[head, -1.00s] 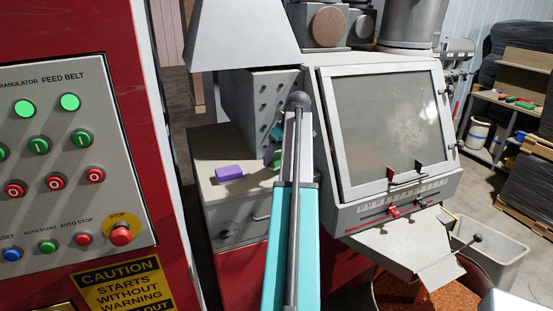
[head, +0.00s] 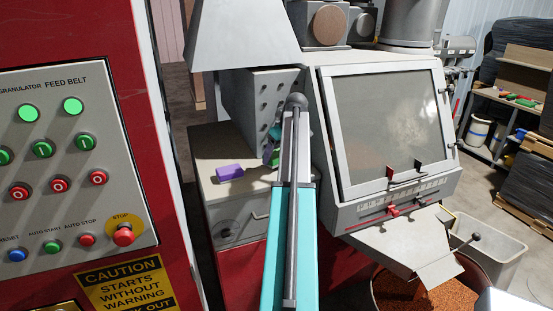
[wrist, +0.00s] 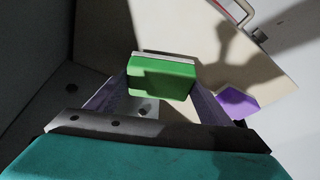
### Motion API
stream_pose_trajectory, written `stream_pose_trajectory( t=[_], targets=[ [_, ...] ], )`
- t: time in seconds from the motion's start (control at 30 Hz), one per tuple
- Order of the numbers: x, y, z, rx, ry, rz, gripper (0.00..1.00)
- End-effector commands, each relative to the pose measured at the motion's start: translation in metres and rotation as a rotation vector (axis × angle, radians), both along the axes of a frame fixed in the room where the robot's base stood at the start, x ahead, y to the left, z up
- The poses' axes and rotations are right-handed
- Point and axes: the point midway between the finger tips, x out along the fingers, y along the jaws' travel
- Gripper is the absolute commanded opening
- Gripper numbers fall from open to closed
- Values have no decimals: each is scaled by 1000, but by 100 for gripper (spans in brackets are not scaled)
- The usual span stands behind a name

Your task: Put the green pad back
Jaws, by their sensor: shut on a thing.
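The green pad (wrist: 160,78) is a small block with a pale strip along its far edge. In the wrist view it sits between the two purplish fingers of my gripper (wrist: 160,90), which is shut on it. The pad is over or near a pale cabinet top; I cannot tell whether it touches. A purple pad (head: 230,172) lies on that top, left of my gripper in the head view; it also shows right of the fingers in the wrist view (wrist: 238,103). In the head view my arm hides most of the gripper and the green pad.
The pale cabinet top (head: 213,150) stands against a grey perforated machine wall (head: 262,100). A control panel (head: 70,170) on a red housing is at left. A large windowed hood (head: 385,125) is close at right. A bin of orange granules (head: 420,298) is at lower right.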

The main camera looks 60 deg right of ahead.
Motion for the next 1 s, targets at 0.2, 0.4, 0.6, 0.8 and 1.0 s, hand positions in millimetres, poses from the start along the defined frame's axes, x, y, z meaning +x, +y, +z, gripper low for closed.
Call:
stream_pose_trajectory(
  t=[0.2,0.4,0.6,0.8,1.0],
  targets=[
    [-1,1,-17,0,0,0,56],
    [-1,0,-24,-1,-2,0,56],
    [-1,0,-24,-1,-2,-1,56],
    [-1,0,-25,-1,-1,-1,89],
    [-1,0,-25,-1,-1,-1,92]
  ],
)
